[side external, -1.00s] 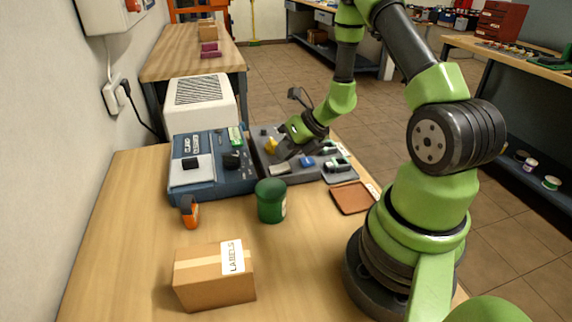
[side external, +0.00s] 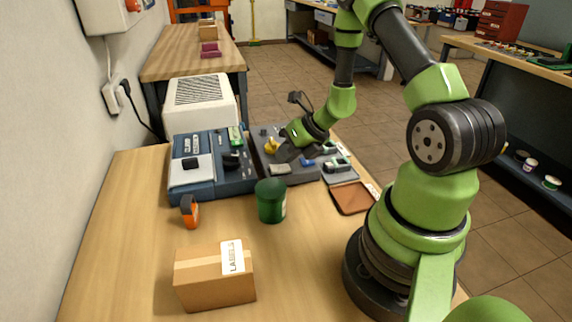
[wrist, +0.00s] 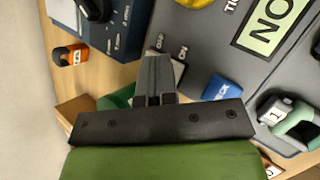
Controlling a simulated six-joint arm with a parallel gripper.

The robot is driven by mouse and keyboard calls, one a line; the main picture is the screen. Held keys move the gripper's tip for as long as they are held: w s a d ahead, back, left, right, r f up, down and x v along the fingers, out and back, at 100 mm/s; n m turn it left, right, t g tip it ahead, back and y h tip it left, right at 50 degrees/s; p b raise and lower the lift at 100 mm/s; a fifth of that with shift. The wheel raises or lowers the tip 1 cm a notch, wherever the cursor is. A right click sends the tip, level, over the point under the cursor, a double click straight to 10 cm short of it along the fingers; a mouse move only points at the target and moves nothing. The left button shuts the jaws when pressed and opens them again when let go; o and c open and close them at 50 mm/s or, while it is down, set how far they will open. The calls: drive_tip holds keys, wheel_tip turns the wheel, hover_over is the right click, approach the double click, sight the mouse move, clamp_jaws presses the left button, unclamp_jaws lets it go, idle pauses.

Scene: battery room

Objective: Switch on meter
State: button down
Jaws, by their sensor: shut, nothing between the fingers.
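A grey panel (side external: 262,163) lies on the bench, with a pale switch (side external: 280,169), a blue button (side external: 308,162) and a yellow knob (side external: 271,147). I cannot tell for sure whether this panel is the meter. In the wrist view the pale switch (wrist: 179,70) sits below small lettering that seems to read ON, partly hidden by the fingers. The blue button (wrist: 221,90) is to its right. My gripper (side external: 284,156) is shut and empty. Its fingertips (wrist: 156,60) overlap the switch's left side in the wrist view; I cannot tell whether they touch it.
A blue instrument (side external: 208,184) stands left of the panel. A green cup (side external: 271,203) stands in front, with an orange-and-black item (side external: 190,211) to its left. A labelled carton (side external: 213,282) is nearer. A brown pad (side external: 352,198) lies at right. The bench's front left is clear.

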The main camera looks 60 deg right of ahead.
drive_tip(key=shift+r, duration=0.1)
drive_tip(key=shift+a+r, duration=0.1)
drive_tip(key=shift+r, duration=0.55)
drive_tip(key=shift+w+a+r, duration=0.1)
drive_tip(key=shift+w+r, duration=0.05)
drive_tip(key=shift+r, duration=1.1)
drive_tip(key=shift+w+a+r, duration=0.1)
drive_tip(key=shift+r, duration=1.15)
